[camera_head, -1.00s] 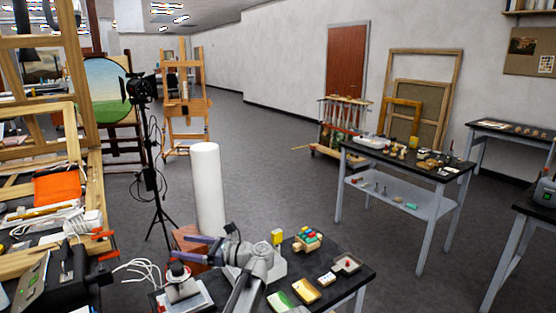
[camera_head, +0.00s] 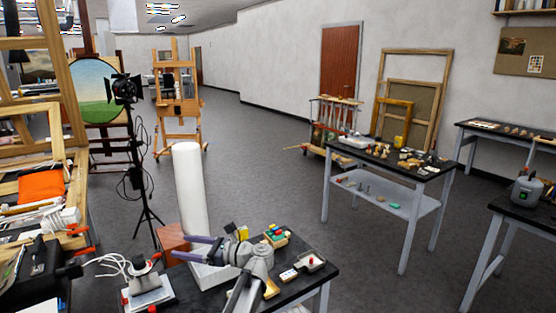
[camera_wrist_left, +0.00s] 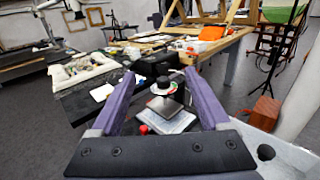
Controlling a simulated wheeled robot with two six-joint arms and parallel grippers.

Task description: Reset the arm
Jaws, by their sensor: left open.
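My left gripper (camera_head: 182,247) reaches in over the near table, its two purple fingers pointing left in the head view. In the left wrist view the fingers (camera_wrist_left: 159,75) stand wide apart, with nothing held between them. Beyond the gap a small device with a dark top (camera_wrist_left: 162,88) sits on a pale plate (camera_wrist_left: 172,120). The same device (camera_head: 145,283) shows left of the gripper in the head view. My right gripper is not in view.
The near black table (camera_head: 305,287) carries a block tray (camera_head: 277,237) and small plates. A tall white cylinder (camera_head: 190,190) stands close behind the gripper. A black lamp stand (camera_head: 137,180) is at left. A cluttered workbench (camera_head: 75,200) lies far left. Open grey floor (camera_head: 260,180) lies beyond.

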